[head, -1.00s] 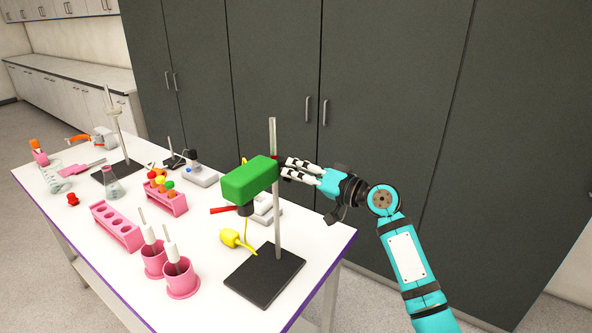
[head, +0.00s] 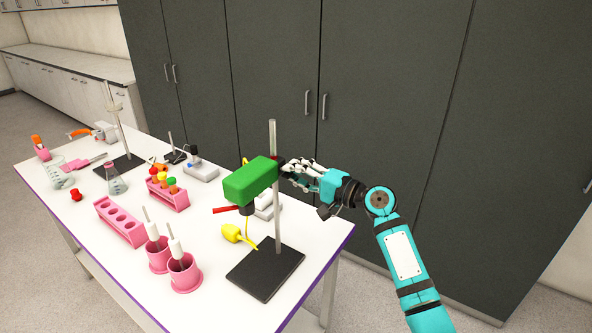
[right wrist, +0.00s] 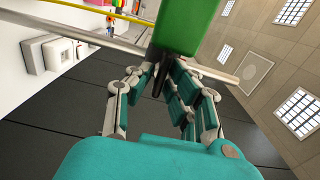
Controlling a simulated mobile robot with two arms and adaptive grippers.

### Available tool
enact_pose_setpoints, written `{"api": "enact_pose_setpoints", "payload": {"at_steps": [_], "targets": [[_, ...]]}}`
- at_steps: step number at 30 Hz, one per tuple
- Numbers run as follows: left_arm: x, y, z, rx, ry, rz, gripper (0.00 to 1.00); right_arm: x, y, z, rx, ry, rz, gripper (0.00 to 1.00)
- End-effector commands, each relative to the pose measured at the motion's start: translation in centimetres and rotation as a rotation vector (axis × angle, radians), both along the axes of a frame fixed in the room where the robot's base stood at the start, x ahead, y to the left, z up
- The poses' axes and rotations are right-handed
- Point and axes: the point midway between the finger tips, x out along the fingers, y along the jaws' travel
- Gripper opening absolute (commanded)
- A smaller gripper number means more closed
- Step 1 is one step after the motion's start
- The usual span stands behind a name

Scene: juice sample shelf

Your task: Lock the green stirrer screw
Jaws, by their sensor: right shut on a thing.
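The green stirrer (head: 251,181) is a green block mounted on a metal rod (head: 274,140) that stands on a black base plate (head: 263,273). My right gripper (head: 285,168) is at the stirrer's right end, beside the rod. In the right wrist view the stirrer (right wrist: 190,28) is at the top, and a dark screw (right wrist: 161,75) extends from it between the fingers. My right gripper (right wrist: 162,78) is shut on this screw, with its fingertips on either side. The screw is hidden by the fingers in the head view. My left gripper is out of view.
Pink beaker-like holders (head: 186,274), a pink tube rack (head: 120,223) and a yellow item (head: 233,233) stand on the white table left of the stand. A second stand (head: 120,164) is farther back. Dark cabinets (head: 390,110) line the back; the space right of the table is free.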

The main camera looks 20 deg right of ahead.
Motion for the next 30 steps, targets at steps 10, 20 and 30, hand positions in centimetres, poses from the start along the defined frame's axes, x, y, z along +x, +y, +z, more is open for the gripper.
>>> {"api": "enact_pose_setpoints", "payload": {"at_steps": [10,20,30], "targets": [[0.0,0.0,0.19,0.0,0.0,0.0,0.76,0.05,-0.13,0.14,0.025,0.015,-0.004,0.0],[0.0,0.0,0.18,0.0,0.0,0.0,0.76,0.05,-0.11,0.15,0.024,0.013,-0.004,0.3],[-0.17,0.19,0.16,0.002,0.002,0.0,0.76,-0.12,-0.17,0.03,0.022,0.016,-0.002,0.36]]}}
